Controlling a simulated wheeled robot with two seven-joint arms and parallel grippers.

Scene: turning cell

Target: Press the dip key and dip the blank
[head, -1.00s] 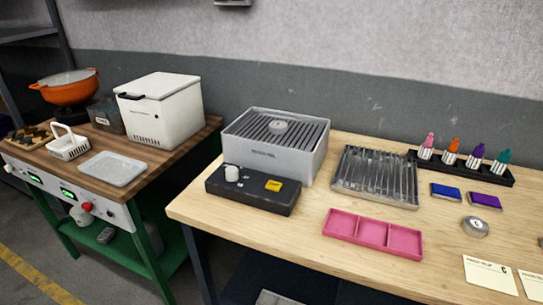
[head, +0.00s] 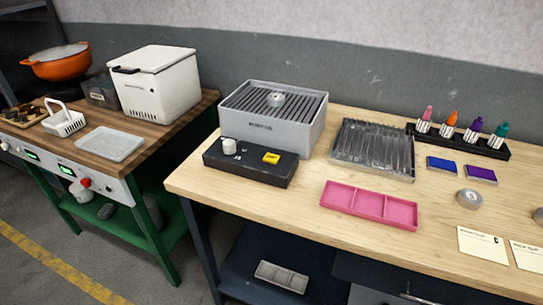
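A grey box with a slatted top (head: 310,128) stands at the back left of the wooden table. A small round metal piece (head: 277,98) lies on its slats. In front of it is a black control box (head: 247,174) with a white knob (head: 229,146) and a yellow key (head: 271,158). The key's label is too small to read. Another round metal disc (head: 469,199) lies on the table at the right, and part of one more (head: 538,215) shows at the right edge. I cannot tell which piece is the blank. Neither gripper is in view.
A pink three-part tray (head: 371,217), a ribbed metal tray (head: 374,178), a rack of coloured bottles (head: 495,149), blue and purple pads (head: 442,165) and cards (head: 482,244) lie on the table. A green-legged bench with a white lidded box (head: 165,95) stands left.

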